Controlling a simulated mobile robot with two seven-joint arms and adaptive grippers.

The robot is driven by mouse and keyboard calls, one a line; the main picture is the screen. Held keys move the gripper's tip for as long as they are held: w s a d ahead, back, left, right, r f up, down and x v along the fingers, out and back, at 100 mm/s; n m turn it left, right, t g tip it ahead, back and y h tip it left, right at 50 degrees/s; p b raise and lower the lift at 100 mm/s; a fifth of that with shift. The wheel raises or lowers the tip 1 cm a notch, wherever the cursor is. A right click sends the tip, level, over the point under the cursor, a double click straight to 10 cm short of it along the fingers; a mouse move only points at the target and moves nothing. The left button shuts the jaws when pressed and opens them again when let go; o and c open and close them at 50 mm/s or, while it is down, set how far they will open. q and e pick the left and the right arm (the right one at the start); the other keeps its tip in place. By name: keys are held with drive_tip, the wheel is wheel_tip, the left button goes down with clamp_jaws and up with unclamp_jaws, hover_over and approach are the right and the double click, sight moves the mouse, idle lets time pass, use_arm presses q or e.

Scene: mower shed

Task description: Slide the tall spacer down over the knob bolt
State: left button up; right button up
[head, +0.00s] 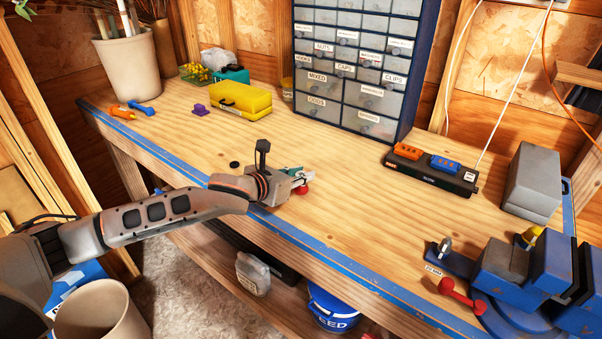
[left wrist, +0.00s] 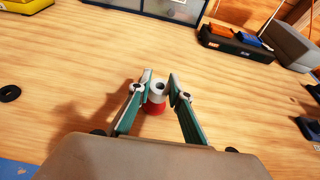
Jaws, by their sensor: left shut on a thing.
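My left gripper (head: 298,178) is low over the middle of the bench, near its front edge. In the left wrist view its green-lined fingers (left wrist: 161,90) are shut on a short pale grey cylinder with a dark round opening on top, which looks like the spacer (left wrist: 157,91). A red round piece, apparently the bolt's knob (left wrist: 154,108), shows directly below it and also in the head view (head: 302,189). I cannot tell whether the dark centre is an empty hole or the bolt's end, or whether spacer and knob touch. My right gripper is not in view.
A black ring (head: 234,165) lies left of my left gripper. A labelled drawer cabinet (head: 362,65) and a yellow case (head: 240,100) stand behind. A black charger strip (head: 432,172) and a blue vise (head: 500,270) are at the right. The wood between is clear.

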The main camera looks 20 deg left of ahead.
use_arm(q)
drive_tip(key=shift+f, duration=0.75)
drive_tip(key=o, duration=0.8)
drive_tip(key=shift+s+r, duration=0.1)
drive_tip(key=shift+s, duration=0.05)
drive_tip(key=v, duration=1.1)
drive_tip(key=shift+s+a+r, duration=0.1)
drive_tip(key=shift+s+a, duration=0.1)
drive_tip(key=shift+s, duration=0.15)
